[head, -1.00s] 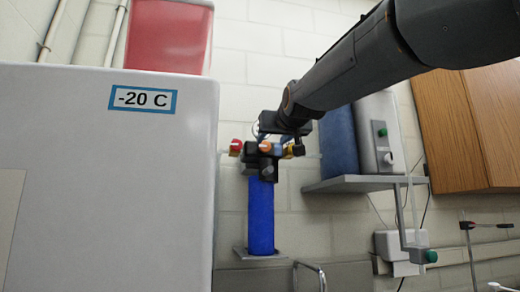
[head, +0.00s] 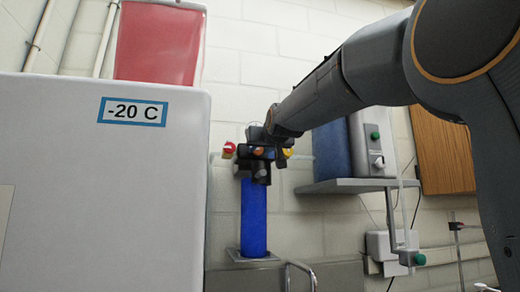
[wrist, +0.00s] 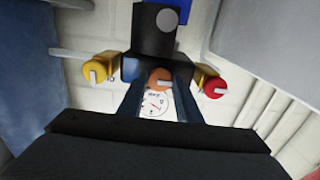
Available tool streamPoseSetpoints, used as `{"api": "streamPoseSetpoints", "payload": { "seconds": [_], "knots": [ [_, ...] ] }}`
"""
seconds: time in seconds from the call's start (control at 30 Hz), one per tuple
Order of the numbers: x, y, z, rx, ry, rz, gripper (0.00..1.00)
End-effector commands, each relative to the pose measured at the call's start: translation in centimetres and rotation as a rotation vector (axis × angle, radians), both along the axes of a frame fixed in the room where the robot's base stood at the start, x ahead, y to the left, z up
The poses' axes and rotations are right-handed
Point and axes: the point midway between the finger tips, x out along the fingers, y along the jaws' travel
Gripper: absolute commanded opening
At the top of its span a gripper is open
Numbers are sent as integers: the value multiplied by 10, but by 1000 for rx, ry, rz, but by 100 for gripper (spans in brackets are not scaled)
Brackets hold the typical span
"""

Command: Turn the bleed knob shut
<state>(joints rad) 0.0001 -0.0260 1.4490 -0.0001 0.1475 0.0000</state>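A black valve head sits on top of a blue upright cylinder (head: 254,218) in the head view. It carries a red knob (head: 229,148) at left, an orange knob (head: 258,153) in the middle and a yellow knob (head: 288,153) at right. No readable label shows which is the bleed knob. In the wrist view the orange knob (wrist: 159,79) lies between the fingertips of my gripper (wrist: 158,93), with the yellow knob (wrist: 95,70) left and the red knob (wrist: 214,88) right. My fingers are apart, beside the orange knob; contact is not clear.
A white freezer marked -20 C (head: 100,190) fills the left. A grey shelf (head: 350,186) with a blue object and a grey unit stands right of the cylinder. A round dial (wrist: 155,104) shows between my fingers in the wrist view.

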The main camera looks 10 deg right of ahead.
Motion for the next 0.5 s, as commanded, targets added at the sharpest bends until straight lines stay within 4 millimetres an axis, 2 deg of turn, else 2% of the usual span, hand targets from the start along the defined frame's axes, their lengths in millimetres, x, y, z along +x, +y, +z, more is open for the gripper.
{"api": "streamPoseSetpoints", "payload": {
  "seconds": [0.03, 0.1, 0.5],
  "knots": [
    [0, 0, 0, 0, 0, 0, 16],
    [0, 0, 0, 0, 0, 0, 9],
    [0, 0, -1, 88, 1, 0, 9]
  ]
}}
